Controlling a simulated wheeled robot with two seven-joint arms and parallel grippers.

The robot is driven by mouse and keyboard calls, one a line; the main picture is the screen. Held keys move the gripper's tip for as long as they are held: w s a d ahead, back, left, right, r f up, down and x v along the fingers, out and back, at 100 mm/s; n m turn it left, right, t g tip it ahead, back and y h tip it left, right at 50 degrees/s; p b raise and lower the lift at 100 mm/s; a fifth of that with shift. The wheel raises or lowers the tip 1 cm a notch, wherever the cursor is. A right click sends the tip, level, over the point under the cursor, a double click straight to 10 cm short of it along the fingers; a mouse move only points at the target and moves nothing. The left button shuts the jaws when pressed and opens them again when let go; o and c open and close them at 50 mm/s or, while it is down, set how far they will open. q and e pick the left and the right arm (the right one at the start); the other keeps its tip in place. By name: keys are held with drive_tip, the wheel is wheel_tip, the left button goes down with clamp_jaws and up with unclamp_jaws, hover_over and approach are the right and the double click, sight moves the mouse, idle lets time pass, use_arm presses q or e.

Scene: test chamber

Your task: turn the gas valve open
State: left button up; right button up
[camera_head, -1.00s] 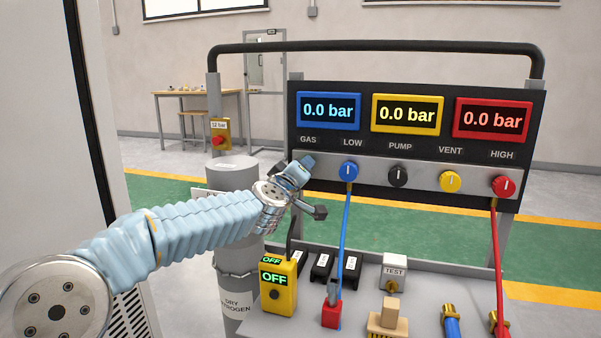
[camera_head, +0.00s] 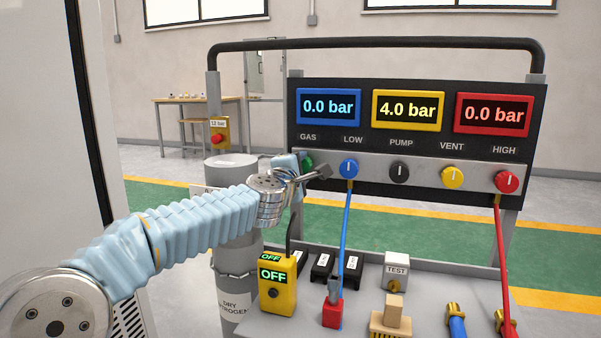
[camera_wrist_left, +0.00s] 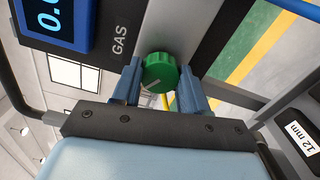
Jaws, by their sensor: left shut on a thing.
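The gas valve is a round green knob (camera_head: 307,163) under the GAS label at the left end of the panel (camera_head: 375,174). My left gripper (camera_head: 300,168) is at this knob and partly hides it in the head view. In the left wrist view the green knob (camera_wrist_left: 160,72) sits between the two blue fingers of my left gripper (camera_wrist_left: 160,88), which are shut on it. A white line shows on the knob's face. The blue display (camera_head: 329,106) reads 0.0 bar, the yellow display (camera_head: 408,106) 4.0 bar, the red display (camera_head: 493,115) 0.0 bar. My right gripper is not in view.
Blue (camera_head: 349,169), black (camera_head: 399,172), yellow (camera_head: 453,177) and red (camera_head: 507,182) knobs continue along the panel. A blue hose (camera_head: 345,235) and a red hose (camera_head: 500,245) hang below. A yellow device (camera_head: 277,289) reading OFF stands on the bench. A grey cylinder (camera_head: 232,175) stands behind my arm.

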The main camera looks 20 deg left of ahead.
use_arm(q)
drive_tip(key=shift+f+n+b, duration=0.1)
drive_tip(key=shift+n+b, duration=0.85)
drive_tip(key=shift+n, duration=2.45)
drive_tip(key=o, duration=1.1)
drive_tip(key=shift+c, duration=0.2)
drive_tip(key=shift+s, duration=0.1)
drive_tip(key=s+b, duration=0.1)
drive_tip(key=s, duration=1.2)
drive_tip(key=shift+s+a, duration=0.25)
drive_tip(key=shift+s, duration=0.05)
